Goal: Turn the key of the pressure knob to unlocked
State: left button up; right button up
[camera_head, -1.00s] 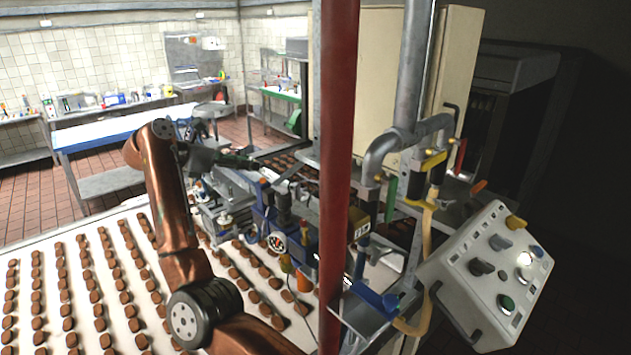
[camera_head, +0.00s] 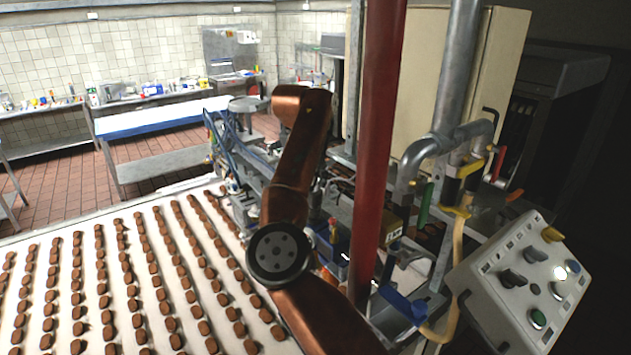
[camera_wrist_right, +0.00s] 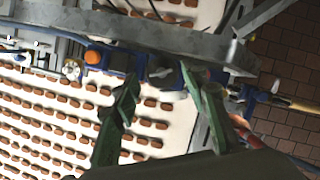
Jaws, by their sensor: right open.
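My right gripper (camera_wrist_right: 158,80) shows in the right wrist view as two green fingers, open and apart. Between and beyond the fingertips is a dark grey fitting (camera_wrist_right: 163,74) on a blue-fitted metal bar; I cannot tell whether it is the pressure knob's key. An orange cap (camera_wrist_right: 94,57) and a round white gauge (camera_wrist_right: 72,70) sit to its left. In the head view my copper right arm reaches in from the bottom, and its gripper is hidden behind the arm and machine. My left gripper does not show.
A red post (camera_head: 378,140) stands close beside my arm. A control panel (camera_head: 510,305) with knobs is at the right. The white conveyor (camera_head: 65,250) carries rows of brown pieces. Pipes (camera_head: 447,150) and a blue-fitted bracket (camera_head: 400,303) crowd the space right of the post.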

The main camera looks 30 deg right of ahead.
aim_at(314, 187)
jog(key=shift+x, duration=1.05)
